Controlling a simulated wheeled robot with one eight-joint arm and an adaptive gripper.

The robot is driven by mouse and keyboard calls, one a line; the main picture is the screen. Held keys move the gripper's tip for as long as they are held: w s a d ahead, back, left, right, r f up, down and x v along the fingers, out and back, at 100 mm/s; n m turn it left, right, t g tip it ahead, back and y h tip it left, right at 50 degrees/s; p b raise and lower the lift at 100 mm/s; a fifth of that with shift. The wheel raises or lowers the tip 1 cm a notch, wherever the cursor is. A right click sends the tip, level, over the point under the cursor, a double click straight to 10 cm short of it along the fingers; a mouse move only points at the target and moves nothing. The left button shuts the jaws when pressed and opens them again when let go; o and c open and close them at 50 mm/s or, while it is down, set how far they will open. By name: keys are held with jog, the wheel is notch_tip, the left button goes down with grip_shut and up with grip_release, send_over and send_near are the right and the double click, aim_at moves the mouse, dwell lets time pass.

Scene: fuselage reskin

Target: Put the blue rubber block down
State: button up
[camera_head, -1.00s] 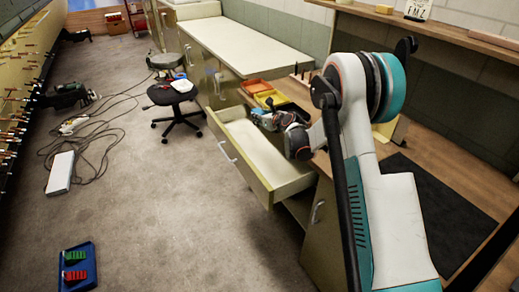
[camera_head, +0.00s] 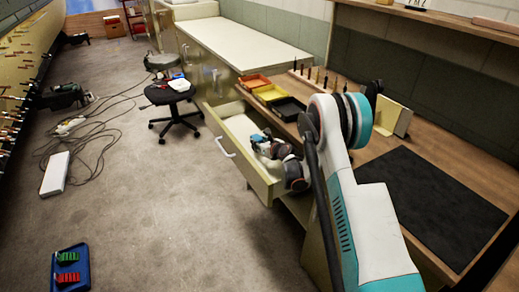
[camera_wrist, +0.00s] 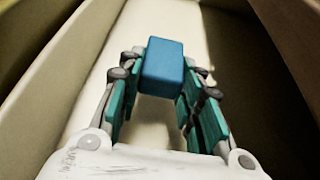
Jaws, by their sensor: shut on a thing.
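The blue rubber block (camera_wrist: 163,66) is between the fingertips of my gripper (camera_wrist: 161,80) in the wrist view. The gripper is shut on it. Beneath and around it are the pale floor (camera_wrist: 225,40) and walls of an open drawer. In the head view my gripper (camera_head: 262,141) is over or inside that open drawer (camera_head: 262,183), near its middle. The block cannot be made out clearly there. I cannot tell whether the block touches the drawer floor.
Orange, yellow and black trays (camera_head: 289,107) sit on the wooden bench beside the drawer. A row of upright tools (camera_head: 318,76) stands behind them. A black mat (camera_head: 430,205) covers the bench at right. A wheeled stool (camera_head: 170,95) stands left of the drawer on open floor.

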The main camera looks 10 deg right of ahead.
notch_tip(320, 180, down, 2)
jog(key=shift+f, duration=0.1)
jog(key=shift+f, duration=0.2)
jog(key=shift+s+f, duration=0.15)
jog(key=shift+f, duration=0.05)
